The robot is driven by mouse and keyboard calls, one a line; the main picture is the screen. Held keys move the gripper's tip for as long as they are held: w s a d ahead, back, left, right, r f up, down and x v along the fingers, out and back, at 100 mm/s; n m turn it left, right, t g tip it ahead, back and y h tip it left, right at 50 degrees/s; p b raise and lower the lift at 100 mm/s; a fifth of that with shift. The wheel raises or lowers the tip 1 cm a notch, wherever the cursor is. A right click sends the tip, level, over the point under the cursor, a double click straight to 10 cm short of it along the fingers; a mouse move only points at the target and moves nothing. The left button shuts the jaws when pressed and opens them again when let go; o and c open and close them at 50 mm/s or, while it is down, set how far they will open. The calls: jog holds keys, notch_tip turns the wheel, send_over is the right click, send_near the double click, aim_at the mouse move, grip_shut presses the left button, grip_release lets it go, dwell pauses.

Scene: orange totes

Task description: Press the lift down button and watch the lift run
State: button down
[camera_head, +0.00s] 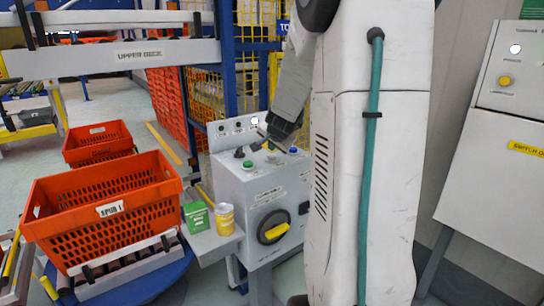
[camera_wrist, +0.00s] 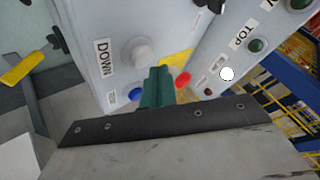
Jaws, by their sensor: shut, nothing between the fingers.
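The grey control box (camera_head: 252,190) stands at the centre of the head view, with several buttons on its sloped top. In the wrist view a pale round button (camera_wrist: 138,52) sits beside the DOWN label (camera_wrist: 104,60). My gripper (camera_wrist: 156,90) shows there as shut green fingers, empty, just below and right of that button in the picture. The fingertips look close to the panel; I cannot tell whether they touch it. In the head view my gripper (camera_head: 270,143) is over the box top, and my arm hides part of the box.
A blue button (camera_wrist: 136,95) and a red button (camera_wrist: 183,78) flank the fingers. A white lamp (camera_head: 254,120) is lit on the back panel. An orange tote (camera_head: 110,205), green box (camera_head: 197,217) and yellow can (camera_head: 225,219) stand left. A second panel (camera_head: 505,140) stands right.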

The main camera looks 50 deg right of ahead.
aim_at(272, 157)
jog(key=shift+r, duration=2.55)
jog(key=shift+n+g+y, duration=0.7)
jog(key=shift+n+y, duration=0.2)
jog(key=s+a+f, duration=0.2)
jog(key=a+f, duration=0.1)
jog(key=shift+s+a+f, duration=0.1)
jog(key=shift+s+f, duration=0.15)
jog(key=shift+f, duration=0.05)
jog(key=s+a+n+g+y, duration=0.1)
jog(key=s+a+n, duration=0.4)
jog(key=a, duration=0.6)
jog(key=s+a+r+n+g+y, duration=0.1)
jog(key=s+a+n, duration=0.4)
jog(key=s+a, duration=0.5)
jog(key=s+a+r+n+g+y, duration=0.1)
jog(key=s+a+n, duration=0.3)
jog(key=s+a, duration=0.4)
jog(key=a+g, duration=0.1)
jog(key=a, duration=0.4)
jog(key=shift+a+r+n+g+y, duration=0.15)
jog(key=shift+a+n+g+y, duration=0.15)
jog(key=shift+a+n+y, duration=0.1)
jog(key=shift+d, duration=0.1)
